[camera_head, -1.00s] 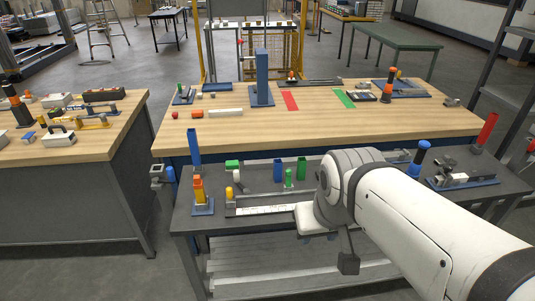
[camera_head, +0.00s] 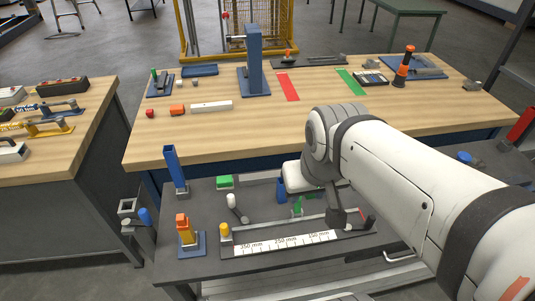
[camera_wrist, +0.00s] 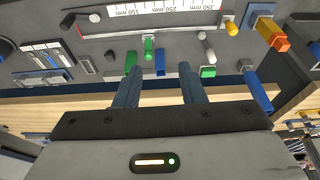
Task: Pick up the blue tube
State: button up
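My gripper (camera_wrist: 160,68) is open in the wrist view, its two dark fingers apart with nothing clearly held. A short blue tube (camera_wrist: 160,63) shows in the gap between the fingertips, beyond them; I cannot tell how far. In the head view it is a small blue shape (camera_head: 281,189) on the dark bench, partly hidden by my arm. My fingers are not clear in the head view.
A green tube (camera_wrist: 131,57) is beside the short blue one, near a finger. A green lever (camera_wrist: 149,46), green block (camera_head: 224,182), white-topped lever (camera_head: 233,204) and ruler fixture (camera_head: 285,243) crowd the bench. The wooden table (camera_head: 220,130) rises behind.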

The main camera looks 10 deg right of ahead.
aim_at(282, 190)
jog(key=shift+o, duration=0.4)
jog(key=shift+s+d, duration=0.1)
jog(key=shift+o, duration=0.7)
jog(key=shift+f+b, duration=0.25)
jog(key=shift+b, duration=0.05)
jog(key=shift+o, duration=0.7)
jog(key=w+d+f+n+t+b, duration=0.1)
jog(key=w+f+b, duration=1.4)
jog(key=w+f, duration=0.3)
jog(key=shift+w+d, duration=0.35)
jog(key=shift+w, duration=0.4)
jog(key=shift+a+x, duration=0.15)
jog(key=shift+x, duration=1.05)
jog(key=shift+a+x, duration=0.2)
jog(key=shift+x, duration=1)
jog(key=shift+a+x, duration=0.15)
jog(key=shift+x, duration=1.1)
